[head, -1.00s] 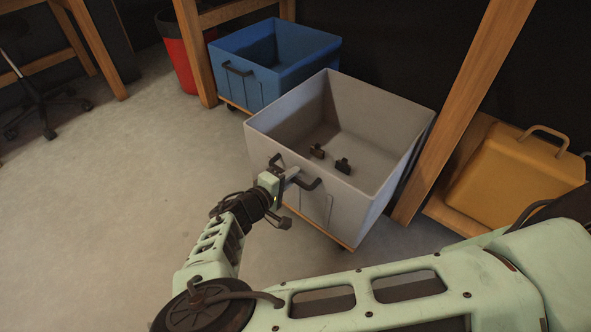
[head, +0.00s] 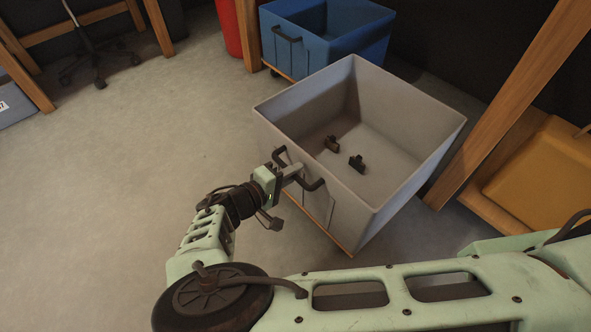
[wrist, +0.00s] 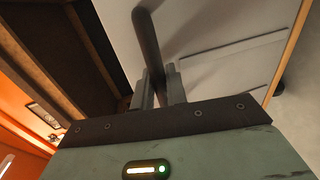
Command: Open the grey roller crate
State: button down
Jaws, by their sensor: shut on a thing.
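In the wrist view, the fingers (wrist: 158,88) sit on both sides of the dark handle (wrist: 147,42), against the pale crate wall (wrist: 215,30). The part of the bar between the fingers is partly hidden.
A blue crate (head: 345,58) stands behind the grey one, beside a red bin (head: 229,28). A wooden post (head: 500,115) and a yellow case (head: 545,175) are at the right. The floor (head: 130,150) at the left is clear.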

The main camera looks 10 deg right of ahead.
jog(key=c, duration=1.5)
grip_release()
jog(key=shift+a, duration=0.1)
jog(key=p+v, duration=0.3)
jog(key=v, duration=1.4)
jog(key=shift+s+a, duration=0.1)
